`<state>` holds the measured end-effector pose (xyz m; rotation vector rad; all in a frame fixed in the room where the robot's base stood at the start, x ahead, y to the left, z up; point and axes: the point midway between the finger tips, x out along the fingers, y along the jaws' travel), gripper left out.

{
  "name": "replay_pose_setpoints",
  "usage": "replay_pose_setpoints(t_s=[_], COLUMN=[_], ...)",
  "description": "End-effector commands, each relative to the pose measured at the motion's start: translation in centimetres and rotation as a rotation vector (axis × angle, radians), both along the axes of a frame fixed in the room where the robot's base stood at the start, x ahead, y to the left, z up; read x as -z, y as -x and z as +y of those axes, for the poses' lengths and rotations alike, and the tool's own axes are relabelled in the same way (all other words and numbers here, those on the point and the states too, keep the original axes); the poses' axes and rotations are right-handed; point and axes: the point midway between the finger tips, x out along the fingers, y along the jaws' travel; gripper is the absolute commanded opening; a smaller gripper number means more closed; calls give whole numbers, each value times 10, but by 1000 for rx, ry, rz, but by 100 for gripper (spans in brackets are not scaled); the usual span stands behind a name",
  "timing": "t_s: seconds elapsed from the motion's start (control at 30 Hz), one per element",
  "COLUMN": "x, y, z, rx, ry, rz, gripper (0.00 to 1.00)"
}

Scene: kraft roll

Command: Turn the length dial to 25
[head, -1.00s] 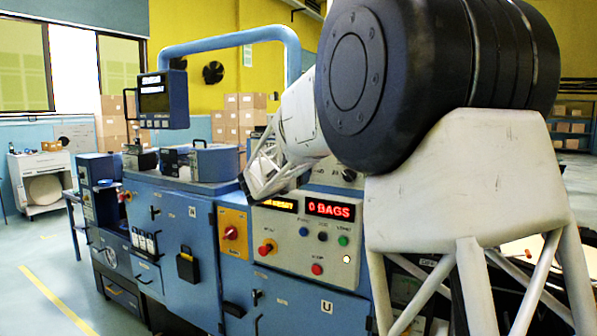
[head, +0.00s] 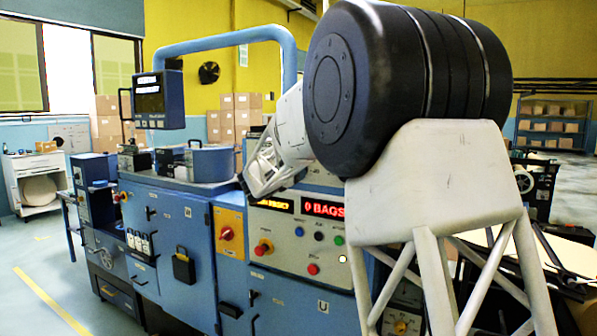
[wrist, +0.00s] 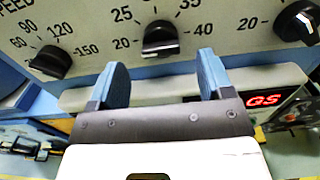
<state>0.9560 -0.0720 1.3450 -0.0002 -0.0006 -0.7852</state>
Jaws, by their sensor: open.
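A black dial (wrist: 160,40) with the numbers 20, 25, 35 and 40 around it is at the top middle of the wrist view. Its name is out of frame, and I cannot read which number its pointer marks. My gripper (wrist: 161,62) is open and empty. Its two blue fingers are apart, with their tips just below and to either side of this dial. I cannot tell whether they touch the panel. In the head view my arm hides the dials at the top of the machine's panel.
A speed dial (wrist: 49,60) is left of the middle dial, and another dial (wrist: 298,23) is to its right. A red-lettered display (wrist: 263,100) is below right. In the head view, a red knob (head: 263,247) and several buttons sit on the blue machine's front panel (head: 290,270).

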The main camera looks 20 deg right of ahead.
Motion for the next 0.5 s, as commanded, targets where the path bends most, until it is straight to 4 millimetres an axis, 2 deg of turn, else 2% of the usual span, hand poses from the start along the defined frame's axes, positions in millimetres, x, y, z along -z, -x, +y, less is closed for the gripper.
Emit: replay_pose_setpoints(t_s=[0.3,0.5], x=[1,1], y=[-25,-35], z=[-26,-35], rx=[1,1], ry=[-1,-1], rz=[1,1], gripper=[73,73])
